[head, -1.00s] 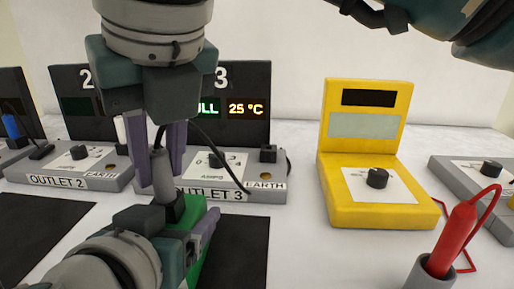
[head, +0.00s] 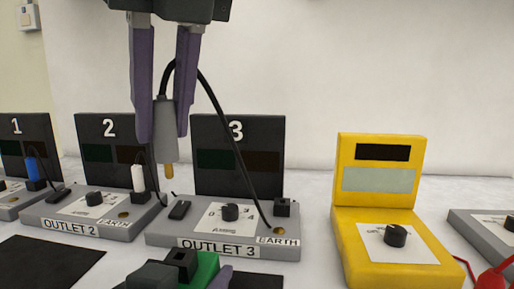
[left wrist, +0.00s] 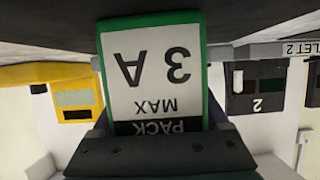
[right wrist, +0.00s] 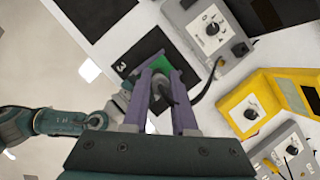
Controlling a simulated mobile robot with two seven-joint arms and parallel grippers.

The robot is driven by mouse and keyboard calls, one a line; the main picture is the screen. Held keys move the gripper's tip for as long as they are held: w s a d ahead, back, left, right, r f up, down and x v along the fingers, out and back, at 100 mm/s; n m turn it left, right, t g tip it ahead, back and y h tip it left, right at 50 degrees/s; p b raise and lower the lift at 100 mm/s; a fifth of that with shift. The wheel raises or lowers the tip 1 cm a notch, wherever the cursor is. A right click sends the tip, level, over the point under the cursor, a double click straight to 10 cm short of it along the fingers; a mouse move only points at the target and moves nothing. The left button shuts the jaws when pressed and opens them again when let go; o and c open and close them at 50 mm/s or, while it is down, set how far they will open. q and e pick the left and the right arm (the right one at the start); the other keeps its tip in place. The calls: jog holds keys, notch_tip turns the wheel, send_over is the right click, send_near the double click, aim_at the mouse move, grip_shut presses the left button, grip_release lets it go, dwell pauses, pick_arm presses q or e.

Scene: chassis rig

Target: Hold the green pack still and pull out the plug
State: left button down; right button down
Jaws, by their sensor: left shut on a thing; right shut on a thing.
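The green pack (head: 207,268) is at the bottom of the head view, with a black socket block on top. Its label, reading 3 A MAX PACK, fills the left wrist view (left wrist: 152,75). My left gripper (head: 188,279) is shut on the pack. My right gripper (head: 162,135) is shut on the grey plug (head: 163,125), held upright in the air well above the pack. The plug's brass tip points down and is bare. A black cable loops from its top to outlet 3 (head: 217,248). The right wrist view shows the plug (right wrist: 163,93) between the purple fingers.
Outlet 2 (head: 75,224) stands left of outlet 3, with a white plug on it. A yellow meter (head: 380,275) stands to the right, and a red probe (head: 494,277) is at the lower right. A dark mat (head: 45,262) lies front left.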

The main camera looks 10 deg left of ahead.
aim_at(161, 100)
jog(key=shift+r, duration=2.15)
pick_arm(q)
grip_release()
